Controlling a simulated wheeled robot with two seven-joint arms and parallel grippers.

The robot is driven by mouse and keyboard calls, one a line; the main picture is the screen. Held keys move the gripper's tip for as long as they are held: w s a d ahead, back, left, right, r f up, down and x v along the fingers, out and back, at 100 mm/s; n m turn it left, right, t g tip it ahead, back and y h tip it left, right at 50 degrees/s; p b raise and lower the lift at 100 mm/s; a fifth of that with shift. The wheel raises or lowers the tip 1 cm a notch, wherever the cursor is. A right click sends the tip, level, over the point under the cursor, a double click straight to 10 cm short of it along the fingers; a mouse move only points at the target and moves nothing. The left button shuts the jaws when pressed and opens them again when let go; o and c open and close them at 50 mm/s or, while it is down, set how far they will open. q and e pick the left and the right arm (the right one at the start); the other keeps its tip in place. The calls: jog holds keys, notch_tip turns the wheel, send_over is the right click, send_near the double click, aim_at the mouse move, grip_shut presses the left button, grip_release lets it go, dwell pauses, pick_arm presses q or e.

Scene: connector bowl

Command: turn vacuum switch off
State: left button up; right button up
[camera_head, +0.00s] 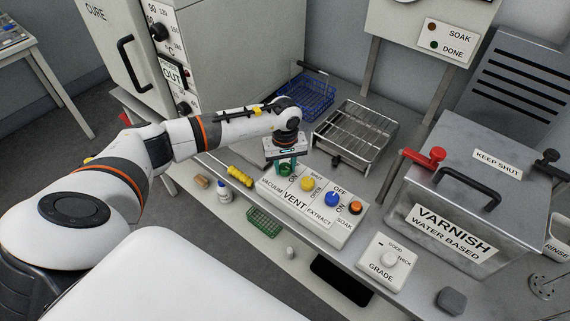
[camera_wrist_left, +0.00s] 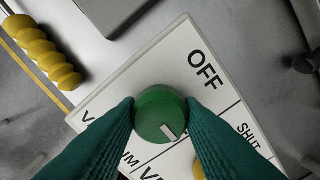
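The control panel (camera_head: 330,236) is a white sloped box with a green vacuum knob (camera_wrist_left: 160,114), a yellow vent knob (camera_head: 307,184), a blue extract knob (camera_head: 332,200) and an orange soak button (camera_head: 355,208). My left gripper (camera_head: 287,163) comes from above onto the green knob. In the left wrist view its two green fingers (camera_wrist_left: 161,108) sit against opposite sides of the knob. The knob's white mark points down and right in that view, away from the OFF label (camera_wrist_left: 205,68). In the head view the gripper partly covers the knob; ON shows beside it. My right gripper is out of view.
A yellow ribbed handle (camera_head: 239,176) lies left of the panel. A wire rack (camera_head: 355,133) and blue basket (camera_head: 309,96) stand behind it.

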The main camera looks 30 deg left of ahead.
pick_arm(q)
jog(key=c, duration=0.4)
jog(key=n+b, duration=0.3)
jog(key=shift+f+n, duration=0.15)
jog(key=shift+n, duration=0.25)
jog(key=n+b, duration=0.2)
jog(key=n, duration=0.2)
jog(key=shift+n+b, duration=0.3)
jog(key=n+b, duration=0.2)
jog(key=n, duration=0.3)
jog(key=shift+r+n+b, duration=0.15)
jog(key=shift+n+b, duration=0.2)
jog(key=shift+n, duration=0.8)
jog(key=shift+r+n+b, duration=0.1)
jog(key=shift+n+b, duration=0.25)
jog(key=shift+n, duration=0.8)
jog(key=shift+w, duration=0.1)
